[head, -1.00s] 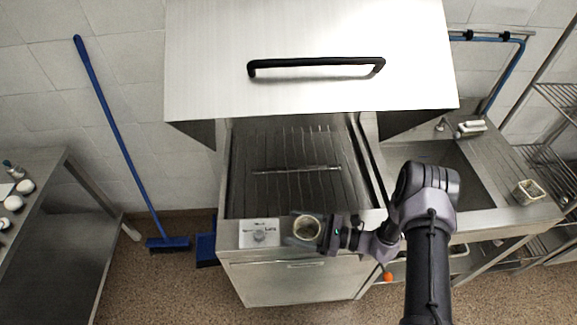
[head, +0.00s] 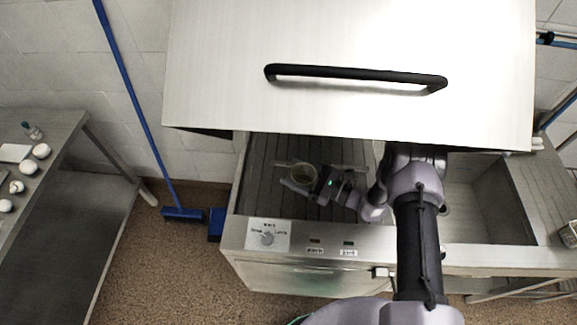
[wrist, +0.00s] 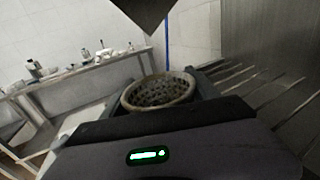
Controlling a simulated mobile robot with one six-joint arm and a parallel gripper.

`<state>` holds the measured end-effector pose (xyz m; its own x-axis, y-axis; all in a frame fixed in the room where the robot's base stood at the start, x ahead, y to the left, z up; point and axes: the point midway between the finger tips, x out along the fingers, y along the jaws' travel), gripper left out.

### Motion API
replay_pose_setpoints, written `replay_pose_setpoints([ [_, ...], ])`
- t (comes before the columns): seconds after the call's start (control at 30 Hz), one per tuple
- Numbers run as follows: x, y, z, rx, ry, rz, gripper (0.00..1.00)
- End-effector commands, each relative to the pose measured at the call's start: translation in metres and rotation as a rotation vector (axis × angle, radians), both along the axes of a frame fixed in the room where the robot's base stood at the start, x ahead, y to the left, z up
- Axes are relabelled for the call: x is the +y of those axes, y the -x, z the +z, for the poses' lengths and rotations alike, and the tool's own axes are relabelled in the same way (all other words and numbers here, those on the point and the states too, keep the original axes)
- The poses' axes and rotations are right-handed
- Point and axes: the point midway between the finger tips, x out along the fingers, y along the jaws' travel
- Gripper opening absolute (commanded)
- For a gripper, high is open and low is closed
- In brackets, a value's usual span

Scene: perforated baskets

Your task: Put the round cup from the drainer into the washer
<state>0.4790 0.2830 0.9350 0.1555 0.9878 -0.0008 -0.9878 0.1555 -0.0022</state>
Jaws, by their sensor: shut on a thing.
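The round cup (head: 303,174) is a small beige vessel with a pale rim. My gripper (head: 299,182) is shut on it, with its fingers on either side. The wrist view shows the cup (wrist: 158,92) with a speckled or perforated inside, seemingly empty. The washer (head: 330,235) is a steel machine with its hood (head: 350,115) raised. The cup is over the ribbed inside of the washer, behind the front panel. I cannot tell whether it touches the bottom. No drainer is clearly identifiable.
The raised hood with its black handle (head: 355,75) hangs above my arm. A sink (head: 470,215) and counter adjoin at right, with a small square container (head: 569,234) at the edge. A side table (head: 50,150) with white items stands left, near a blue broom (head: 182,214).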

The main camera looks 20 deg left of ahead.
Motion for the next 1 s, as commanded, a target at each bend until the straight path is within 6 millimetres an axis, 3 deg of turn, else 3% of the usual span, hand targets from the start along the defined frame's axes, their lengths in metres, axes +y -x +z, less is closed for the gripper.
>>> replay_pose_setpoints([
  [0.1,0.029,-0.010,-0.005,-0.002,0.000,0.002,0.31],
  [0.3,0.056,-0.021,-0.013,0.001,0.000,0.000,0.31],
  [0.47,0.054,-0.021,-0.041,0.002,0.000,-0.001,0.31],
  [1.0,0.053,-0.020,-0.049,0.002,0.000,-0.001,0.31],
])
